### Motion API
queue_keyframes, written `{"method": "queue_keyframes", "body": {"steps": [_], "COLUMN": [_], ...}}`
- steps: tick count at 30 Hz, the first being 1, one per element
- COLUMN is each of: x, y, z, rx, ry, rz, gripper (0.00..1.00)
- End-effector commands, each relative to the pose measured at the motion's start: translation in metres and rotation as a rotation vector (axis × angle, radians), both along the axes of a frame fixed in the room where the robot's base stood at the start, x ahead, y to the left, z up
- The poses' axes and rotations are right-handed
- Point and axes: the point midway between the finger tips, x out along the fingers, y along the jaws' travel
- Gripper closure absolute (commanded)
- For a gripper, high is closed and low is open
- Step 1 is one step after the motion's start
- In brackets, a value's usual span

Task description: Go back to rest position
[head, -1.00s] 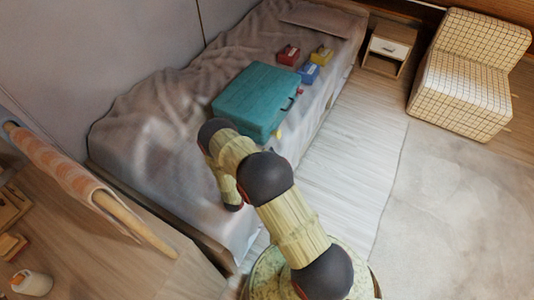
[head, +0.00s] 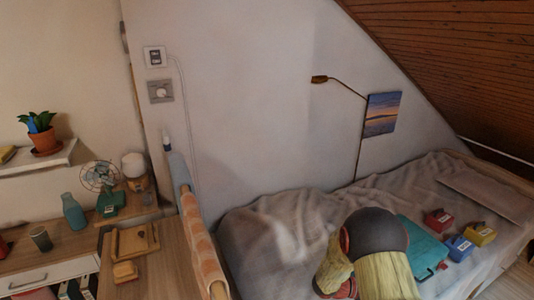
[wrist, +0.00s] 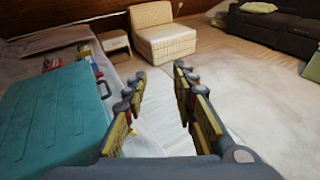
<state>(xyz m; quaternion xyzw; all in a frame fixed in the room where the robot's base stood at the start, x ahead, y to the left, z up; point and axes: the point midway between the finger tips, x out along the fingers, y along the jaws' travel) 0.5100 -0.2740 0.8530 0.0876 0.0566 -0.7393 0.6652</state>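My gripper (wrist: 158,98) shows in the wrist view with its two fingers well apart and nothing between them. It is beside the teal case (wrist: 55,122), which lies on the bed to the left of the fingers. In the head view the teal case (head: 425,245) is partly hidden behind my arm. The gripper itself is not visible in the head view; only dark and yellowish links of my arm show at the bottom.
Red (head: 437,220), blue (head: 459,247) and yellow (head: 480,235) boxes lie on the bed (head: 270,235). A desk with a fan (head: 103,180) stands at left. The wrist view shows a checked chair (wrist: 163,38), a nightstand (wrist: 115,42), a sofa (wrist: 275,25) and open floor.

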Motion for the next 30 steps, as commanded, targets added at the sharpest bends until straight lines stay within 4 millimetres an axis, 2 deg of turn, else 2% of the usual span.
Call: {"method": "queue_keyframes", "body": {"steps": [1,3,8,12,20,30], "x": [-0.008,-0.021,-0.054,-0.082,-0.131,-0.180], "y": [0.004,0.011,0.032,0.057,0.113,0.199], "z": [0.021,0.043,0.085,0.115,0.158,0.205], "rx": [0.031,0.081,0.206,0.325,0.571,0.950], "ry": [-0.061,-0.139,-0.325,-0.489,-0.796,-1.175], "rz": [-0.042,-0.104,-0.241,-0.353,-0.546,-0.773], "gripper": [0.73,0.73,0.73,0.73,0.73,0.73]}}
